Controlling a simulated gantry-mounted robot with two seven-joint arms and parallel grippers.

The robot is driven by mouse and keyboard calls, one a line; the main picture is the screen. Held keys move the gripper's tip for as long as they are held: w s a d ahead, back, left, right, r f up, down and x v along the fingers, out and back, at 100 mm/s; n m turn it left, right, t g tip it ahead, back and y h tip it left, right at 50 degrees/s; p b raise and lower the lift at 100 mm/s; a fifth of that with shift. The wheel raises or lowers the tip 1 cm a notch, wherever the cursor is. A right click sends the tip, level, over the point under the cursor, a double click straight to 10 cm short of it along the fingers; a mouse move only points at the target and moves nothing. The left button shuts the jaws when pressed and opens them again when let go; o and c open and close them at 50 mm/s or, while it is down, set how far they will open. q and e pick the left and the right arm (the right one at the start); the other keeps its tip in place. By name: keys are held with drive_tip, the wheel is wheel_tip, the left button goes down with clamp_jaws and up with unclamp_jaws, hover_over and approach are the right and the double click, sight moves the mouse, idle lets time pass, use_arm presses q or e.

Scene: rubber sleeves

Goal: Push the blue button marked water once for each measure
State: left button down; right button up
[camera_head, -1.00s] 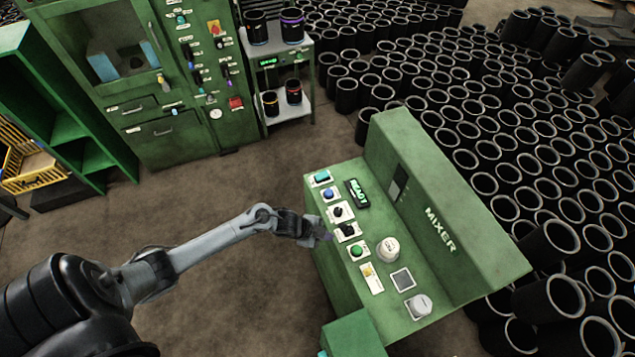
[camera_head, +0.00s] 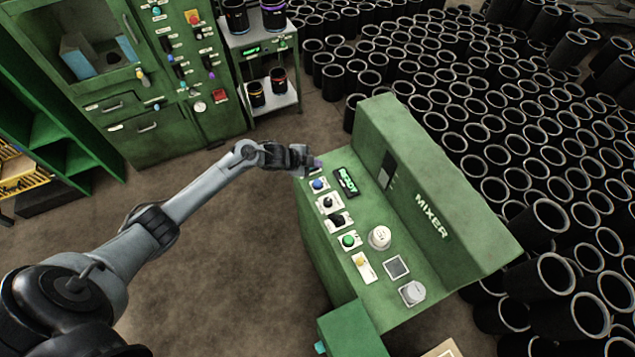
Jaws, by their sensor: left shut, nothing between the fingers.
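The green mixer console (camera_head: 455,240) stands in the middle, marked MIXER, with a sloping panel of buttons and knobs. A blue button (camera_head: 318,184) sits near the panel's far left end; its label is too small to read. My left gripper (camera_head: 315,164) is shut and empty at the panel's far left corner, just beyond the blue button. It covers most of the plate at that corner. I cannot tell whether it touches the panel. A small display (camera_head: 347,182) beside the blue button reads READY. My right gripper is not in view.
Black knobs (camera_head: 327,202), a green button (camera_head: 348,240) and a pale round cap (camera_head: 380,237) lie nearer along the panel. Many black sleeves (camera_head: 470,130) crowd the floor behind and right. A green cabinet (camera_head: 165,130) and a shelf stand (camera_head: 270,110) are at back left.

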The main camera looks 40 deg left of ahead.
use_arm(q)
drive_tip(key=shift+f, duration=0.15)
drive_tip(key=b, duration=0.7)
hover_over(315, 184)
wheel_tip(315, 184, down, 7)
drive_tip(key=shift+f, duration=0.1)
drive_tip(key=shift+f+b, duration=0.35)
drive_tip(key=shift+f, duration=0.35)
drive_tip(key=shift+d, duration=0.1)
idle(1.1)
drive_tip(key=shift+f, duration=0.15)
drive_tip(key=shift+f, duration=0.25)
